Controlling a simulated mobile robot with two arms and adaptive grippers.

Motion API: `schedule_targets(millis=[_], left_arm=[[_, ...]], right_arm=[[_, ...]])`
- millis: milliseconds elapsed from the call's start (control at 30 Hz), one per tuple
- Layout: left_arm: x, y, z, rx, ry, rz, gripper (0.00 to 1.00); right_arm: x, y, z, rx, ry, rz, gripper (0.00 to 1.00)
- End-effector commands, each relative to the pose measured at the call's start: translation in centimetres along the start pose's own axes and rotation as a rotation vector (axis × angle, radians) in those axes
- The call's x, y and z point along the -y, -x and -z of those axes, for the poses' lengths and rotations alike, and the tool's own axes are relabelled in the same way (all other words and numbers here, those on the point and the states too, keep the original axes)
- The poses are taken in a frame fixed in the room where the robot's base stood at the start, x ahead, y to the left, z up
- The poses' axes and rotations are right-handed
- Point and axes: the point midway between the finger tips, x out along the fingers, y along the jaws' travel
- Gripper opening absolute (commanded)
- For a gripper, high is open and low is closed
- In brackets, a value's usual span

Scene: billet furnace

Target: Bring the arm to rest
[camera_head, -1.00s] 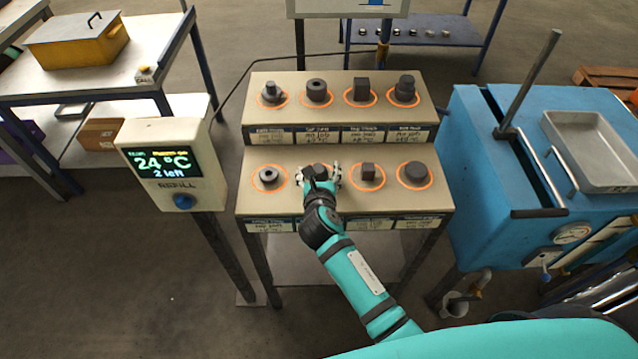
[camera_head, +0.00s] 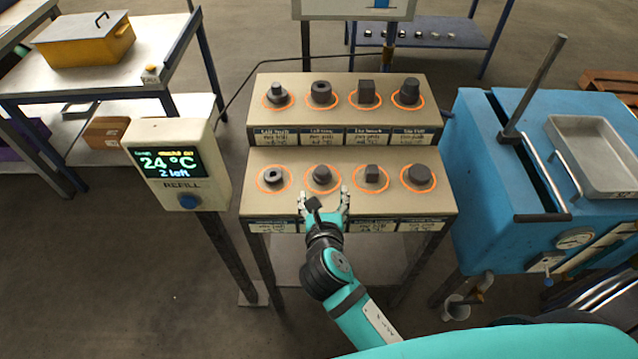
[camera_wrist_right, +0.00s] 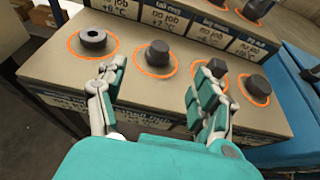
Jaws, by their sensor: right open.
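My right gripper (camera_head: 324,194) is open and empty at the front edge of the stepped rack (camera_head: 350,213). Its fingers point at a dark billet (camera_head: 321,174), second from the left in the front row, which sits inside an orange ring. In the right wrist view my open right gripper (camera_wrist_right: 163,72) shows its fingers apart, with that billet (camera_wrist_right: 157,53) standing beyond and between their tips; no contact shows. My left gripper is not in view.
Other dark parts, such as a ring-shaped one (camera_head: 272,177) and a square one (camera_head: 372,173), stand in orange rings on both steps. A display post (camera_head: 177,165) reads 24 °C, 2 left. A blue furnace-like tank (camera_head: 478,160) stands at right. Open floor lies front left.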

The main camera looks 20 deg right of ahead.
Motion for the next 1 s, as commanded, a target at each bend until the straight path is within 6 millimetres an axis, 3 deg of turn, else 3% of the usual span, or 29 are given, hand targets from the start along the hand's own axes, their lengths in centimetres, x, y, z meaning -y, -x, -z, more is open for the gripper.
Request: schedule_targets(millis=[233,367,467,700,800,1000], left_arm=[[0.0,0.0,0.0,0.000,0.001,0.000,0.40],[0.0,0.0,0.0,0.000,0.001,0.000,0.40],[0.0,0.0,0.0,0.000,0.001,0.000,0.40],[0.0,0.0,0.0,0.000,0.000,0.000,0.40],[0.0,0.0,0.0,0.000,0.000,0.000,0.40],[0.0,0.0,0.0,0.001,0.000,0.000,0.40]], right_arm=[[0.1,0.0,0.1,-0.004,-0.012,0.002,0.69],[1.5,0.3,1.1,-0.053,-0.170,0.025,0.69],[3.6,1.0,2.8,-0.135,-0.452,0.076,0.69],[8.8,4.9,7.8,-0.340,-1.324,0.340,0.69],[10.2,7.1,9.4,-0.391,-1.649,0.490,0.69],[11.5,10.5,11.1,-0.428,-2.076,0.751,0.69]])
